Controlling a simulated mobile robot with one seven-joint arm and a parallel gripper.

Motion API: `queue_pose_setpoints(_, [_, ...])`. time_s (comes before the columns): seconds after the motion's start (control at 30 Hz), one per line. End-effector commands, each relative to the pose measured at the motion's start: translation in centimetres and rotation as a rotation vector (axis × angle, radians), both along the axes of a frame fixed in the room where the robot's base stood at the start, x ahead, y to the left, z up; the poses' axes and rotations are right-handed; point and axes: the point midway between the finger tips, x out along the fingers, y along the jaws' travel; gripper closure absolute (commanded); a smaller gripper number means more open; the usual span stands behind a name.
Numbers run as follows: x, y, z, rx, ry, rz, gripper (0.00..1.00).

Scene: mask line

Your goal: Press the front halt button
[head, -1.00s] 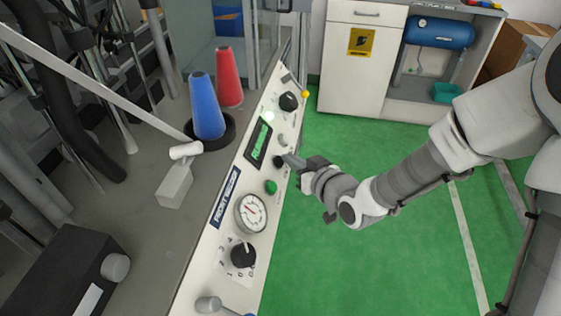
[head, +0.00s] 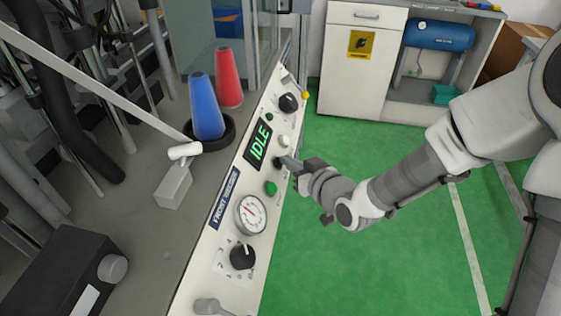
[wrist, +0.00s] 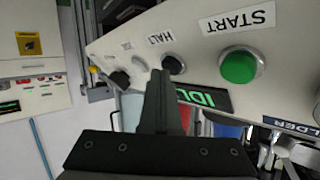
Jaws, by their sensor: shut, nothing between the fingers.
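The black halt button (wrist: 173,65) sits on the white front panel, under a "HALT" label (wrist: 161,38) in the wrist view. In the head view the black button (head: 278,161) is partly hidden by my fingers. My gripper (head: 287,162) is shut and empty, its tips at the button. In the wrist view the fingertips (wrist: 158,78) are just beside and below the button; I cannot tell whether they touch it. The panel display (head: 258,143) reads "IDLE" in green.
The green start button (wrist: 239,66) is close to the halt button. A white button (head: 283,141), a dark knob (head: 289,103), a gauge (head: 251,214) and a dial (head: 243,257) share the panel. Blue (head: 206,108) and red (head: 228,78) cones stand behind it. Green floor is clear at right.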

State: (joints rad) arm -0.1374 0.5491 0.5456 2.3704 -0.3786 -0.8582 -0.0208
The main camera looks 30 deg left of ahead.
Motion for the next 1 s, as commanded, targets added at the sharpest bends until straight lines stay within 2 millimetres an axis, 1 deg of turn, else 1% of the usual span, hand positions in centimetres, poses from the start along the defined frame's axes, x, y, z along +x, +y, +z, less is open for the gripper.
queue_pose_setpoints(0.4, [-0.1,0.1,-0.1,-0.001,0.002,0.002,1.0])
queue_pose_setpoints(0.7, [0.2,-1.0,0.9,-0.002,0.001,0.0,1.0])
queue_pose_setpoints(1.0, [0.3,-1.1,0.9,-0.001,0.002,0.0,1.0])
